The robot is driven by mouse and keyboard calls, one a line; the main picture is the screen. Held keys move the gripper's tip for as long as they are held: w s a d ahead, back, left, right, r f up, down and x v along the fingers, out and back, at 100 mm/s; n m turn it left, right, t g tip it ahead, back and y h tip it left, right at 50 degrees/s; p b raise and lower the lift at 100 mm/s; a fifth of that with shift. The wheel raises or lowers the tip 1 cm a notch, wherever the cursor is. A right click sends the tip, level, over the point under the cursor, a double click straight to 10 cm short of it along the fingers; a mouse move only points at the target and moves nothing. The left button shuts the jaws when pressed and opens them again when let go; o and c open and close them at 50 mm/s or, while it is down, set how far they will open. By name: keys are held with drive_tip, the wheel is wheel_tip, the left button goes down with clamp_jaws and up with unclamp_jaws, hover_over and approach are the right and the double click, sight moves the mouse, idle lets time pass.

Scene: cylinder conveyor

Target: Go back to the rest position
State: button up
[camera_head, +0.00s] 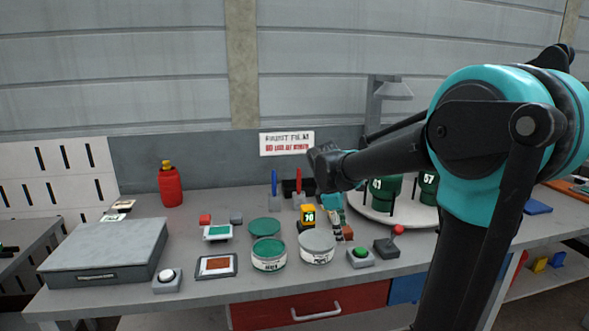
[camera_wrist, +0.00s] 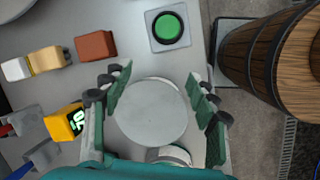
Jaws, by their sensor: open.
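My gripper (camera_head: 334,208) hangs fingers down from my arm over the middle of the bench. In the wrist view my gripper (camera_wrist: 160,95) has its two green fingers spread wide, with nothing gripped. A round can with a pale grey lid (camera_wrist: 150,112) shows between and below the fingers. In the head view, the grey-lidded can (camera_head: 317,246) stands at the front of the bench. The gap between fingers and can is hard to judge. My arm hides part of the bench's right side.
A green button (camera_wrist: 168,27), a brown block (camera_wrist: 96,46) and a yellow device (camera_wrist: 64,123) lie near my gripper. Green-lidded cans (camera_head: 269,254), a joystick (camera_head: 389,245) and a round platform with green cylinders (camera_head: 386,187) share the bench. A wooden barrel (camera_wrist: 255,55) stands beside the bench.

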drive_tip(key=s+d+f+m+t+y, duration=0.1)
drive_tip(key=s+d+f+m, duration=0.1)
drive_tip(key=s+f+m, duration=0.5)
drive_tip(key=s+d+f+m+t+y, duration=0.1)
drive_tip(key=s+d+f+m+y, duration=0.1)
drive_tip(key=s+f+m, duration=0.5)
drive_tip(key=s+d+m, duration=0.1)
drive_tip(key=s, duration=0.3)
drive_tip(key=shift+f+t, duration=0.35)
drive_tip(key=shift+t, duration=0.05)
